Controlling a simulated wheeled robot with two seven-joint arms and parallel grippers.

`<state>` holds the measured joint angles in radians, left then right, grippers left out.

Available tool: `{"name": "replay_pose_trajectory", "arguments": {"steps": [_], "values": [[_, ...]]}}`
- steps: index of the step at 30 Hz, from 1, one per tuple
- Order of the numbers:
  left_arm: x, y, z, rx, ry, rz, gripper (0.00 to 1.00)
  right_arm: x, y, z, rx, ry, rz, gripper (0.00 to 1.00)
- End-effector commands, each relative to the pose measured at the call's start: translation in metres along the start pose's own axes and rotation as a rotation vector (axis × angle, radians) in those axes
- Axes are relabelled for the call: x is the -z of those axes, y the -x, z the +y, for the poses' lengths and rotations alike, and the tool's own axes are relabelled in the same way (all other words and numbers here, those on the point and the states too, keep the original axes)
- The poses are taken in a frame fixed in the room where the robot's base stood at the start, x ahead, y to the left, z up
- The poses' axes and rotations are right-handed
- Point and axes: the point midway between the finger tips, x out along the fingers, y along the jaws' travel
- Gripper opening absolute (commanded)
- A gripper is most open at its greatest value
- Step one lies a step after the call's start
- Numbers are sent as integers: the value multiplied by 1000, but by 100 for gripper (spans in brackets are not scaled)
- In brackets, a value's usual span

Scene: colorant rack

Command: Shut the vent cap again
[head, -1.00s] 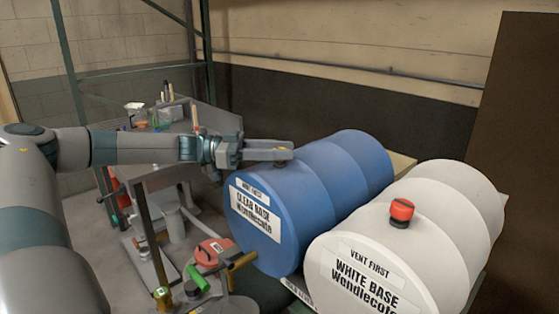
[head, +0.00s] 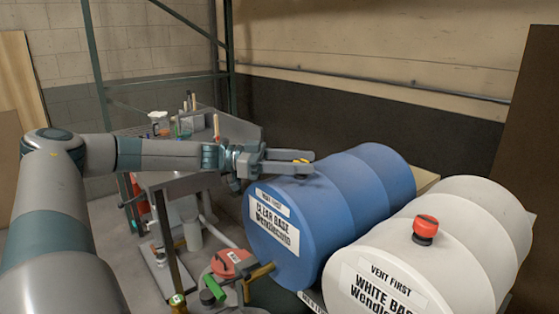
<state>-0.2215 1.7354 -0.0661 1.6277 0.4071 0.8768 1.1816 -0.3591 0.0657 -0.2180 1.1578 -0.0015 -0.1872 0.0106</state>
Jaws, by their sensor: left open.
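A blue drum (head: 345,215) lies on its side, labelled "Vent first" and "Clear Base". A small vent cap with a yellow top (head: 302,161) sits on its upper side near the front end. My left gripper (head: 307,162) is open, with its fingers reaching from the left around the yellow top. The fingers partly hide the cap, and I cannot tell whether they touch it. A white drum (head: 450,245) lies to the right, with a red cap (head: 425,228) on a black base on its upper side. My right gripper is not in view.
A grey bench (head: 180,178) with small containers and brushes stands behind my left arm. Below the blue drum's front are a red-lidded can (head: 232,262) and a green-handled item (head: 214,287). A brown panel (head: 530,130) stands at the right.

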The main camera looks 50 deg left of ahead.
Motion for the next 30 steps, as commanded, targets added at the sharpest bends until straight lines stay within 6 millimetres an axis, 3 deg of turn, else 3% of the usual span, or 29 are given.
{"name": "replay_pose_trajectory", "arguments": {"steps": [20, 30], "values": [[2, 28, 0, 1, -2, 2, 50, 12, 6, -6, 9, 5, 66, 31], [-1, 65, -1, 2, -2, -3, 50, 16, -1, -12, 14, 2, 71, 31]]}}
